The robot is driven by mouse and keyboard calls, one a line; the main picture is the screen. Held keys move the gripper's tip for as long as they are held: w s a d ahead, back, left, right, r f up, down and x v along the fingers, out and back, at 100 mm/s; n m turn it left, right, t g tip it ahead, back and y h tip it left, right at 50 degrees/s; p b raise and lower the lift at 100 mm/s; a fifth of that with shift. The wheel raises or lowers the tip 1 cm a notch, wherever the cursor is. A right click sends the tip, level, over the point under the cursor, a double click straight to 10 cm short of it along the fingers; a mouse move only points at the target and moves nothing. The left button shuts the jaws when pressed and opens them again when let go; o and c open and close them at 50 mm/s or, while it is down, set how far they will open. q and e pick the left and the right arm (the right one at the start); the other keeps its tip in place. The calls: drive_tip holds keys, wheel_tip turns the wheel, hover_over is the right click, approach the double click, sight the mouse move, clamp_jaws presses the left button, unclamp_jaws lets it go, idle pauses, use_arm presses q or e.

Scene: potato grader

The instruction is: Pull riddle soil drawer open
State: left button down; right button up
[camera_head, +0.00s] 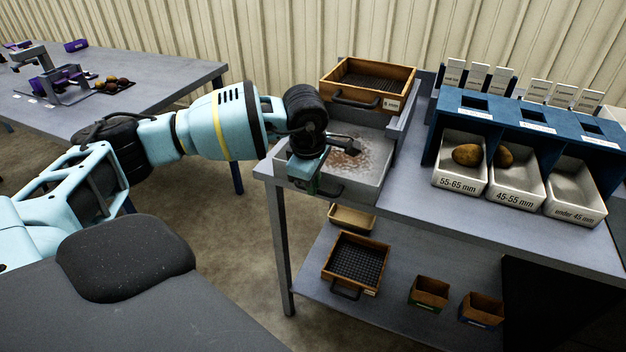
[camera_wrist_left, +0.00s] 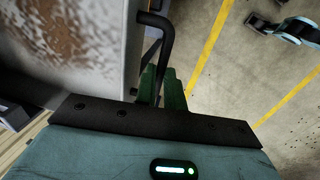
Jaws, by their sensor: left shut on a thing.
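The riddle soil drawer (camera_head: 358,190) is a grey tray with brown soil on its floor. It sits under the wooden riddle (camera_head: 398,102) on the bench and stands out toward the front, its inside visible. In the left wrist view its pale wall and soil (camera_wrist_left: 100,75) fill the upper left. My left gripper (camera_head: 306,174) is at the drawer's front left. In the left wrist view its green fingers (camera_wrist_left: 163,90) are shut on the black bar handle (camera_wrist_left: 157,20); the grasped part is mostly hidden. My right gripper is not in view.
A blue rack (camera_head: 475,122) with several white size bins stands on the bench at right; two bins hold potatoes. A lower shelf (camera_head: 400,310) carries another riddle (camera_head: 330,262) and small wooden boxes. Another table (camera_head: 170,75) stands at the back left. Open floor lies between.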

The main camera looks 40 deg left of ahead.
use_arm(q)
drive_tip(key=c, duration=1.5)
unclamp_jaws()
wheel_tip(320, 180, up, 8)
drive_tip(key=s, duration=0.1)
drive_tip(key=shift+s+d+f, duration=0.15)
drive_tip(key=shift+s, duration=0.05)
